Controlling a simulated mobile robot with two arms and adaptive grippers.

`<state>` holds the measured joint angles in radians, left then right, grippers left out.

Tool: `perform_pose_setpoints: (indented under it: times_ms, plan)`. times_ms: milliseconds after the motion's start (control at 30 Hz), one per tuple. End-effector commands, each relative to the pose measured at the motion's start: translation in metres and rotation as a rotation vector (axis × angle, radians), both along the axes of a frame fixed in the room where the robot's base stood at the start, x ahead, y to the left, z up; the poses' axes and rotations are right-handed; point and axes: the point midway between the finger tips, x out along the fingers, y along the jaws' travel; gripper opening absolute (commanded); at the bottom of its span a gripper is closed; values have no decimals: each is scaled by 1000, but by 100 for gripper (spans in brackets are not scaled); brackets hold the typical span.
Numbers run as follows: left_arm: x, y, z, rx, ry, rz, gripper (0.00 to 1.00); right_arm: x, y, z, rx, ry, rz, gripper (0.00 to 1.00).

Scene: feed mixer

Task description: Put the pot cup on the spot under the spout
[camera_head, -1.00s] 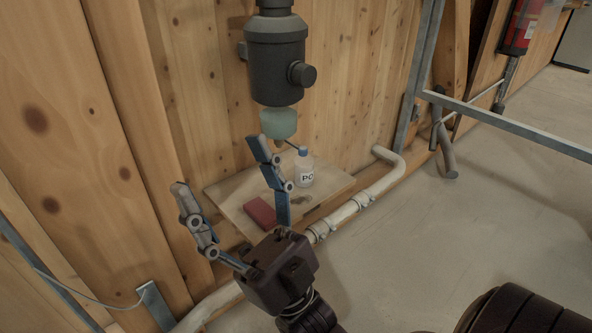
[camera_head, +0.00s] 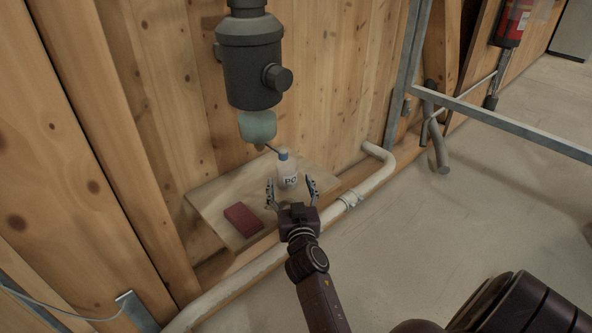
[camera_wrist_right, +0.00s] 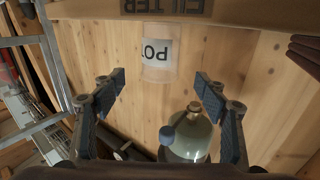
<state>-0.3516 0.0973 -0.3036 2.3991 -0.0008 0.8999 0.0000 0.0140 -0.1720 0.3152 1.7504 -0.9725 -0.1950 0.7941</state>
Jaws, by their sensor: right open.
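The pot cup (camera_head: 288,177), pale and translucent with a "PO" label, stands upright on the wooden shelf (camera_head: 213,200). My right gripper (camera_head: 291,185) is open, with its fingers to either side of the cup in the head view. In the right wrist view, which is upside down, the cup (camera_wrist_right: 158,55) shows beyond and between the open fingers (camera_wrist_right: 162,80), apart from them. The spout (camera_head: 259,146) hangs below the pale green bowl (camera_head: 257,125), left of and above the cup. The spot under it cannot be made out. My left gripper is out of view.
A red block (camera_head: 243,219) lies on the shelf's left part. A pale pipe (camera_head: 335,210) runs along the front.

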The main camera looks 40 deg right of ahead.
Motion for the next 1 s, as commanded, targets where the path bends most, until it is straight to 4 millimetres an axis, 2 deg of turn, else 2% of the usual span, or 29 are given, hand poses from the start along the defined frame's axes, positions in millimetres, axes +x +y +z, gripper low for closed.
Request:
perform_pose_setpoints:
  times_ms: [467, 600, 867, 1000]
  plan:
    - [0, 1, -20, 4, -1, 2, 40, 50, -31, -10, -4, 2, -3, 67]
    - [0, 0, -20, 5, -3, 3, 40, 64, -37, -8, -1, 0, -1, 67]
    - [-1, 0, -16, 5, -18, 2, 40, 67, -38, -7, 0, 1, -1, 67]
    - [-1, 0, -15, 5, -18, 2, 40, 67, -38, -7, 0, 1, -1, 54]
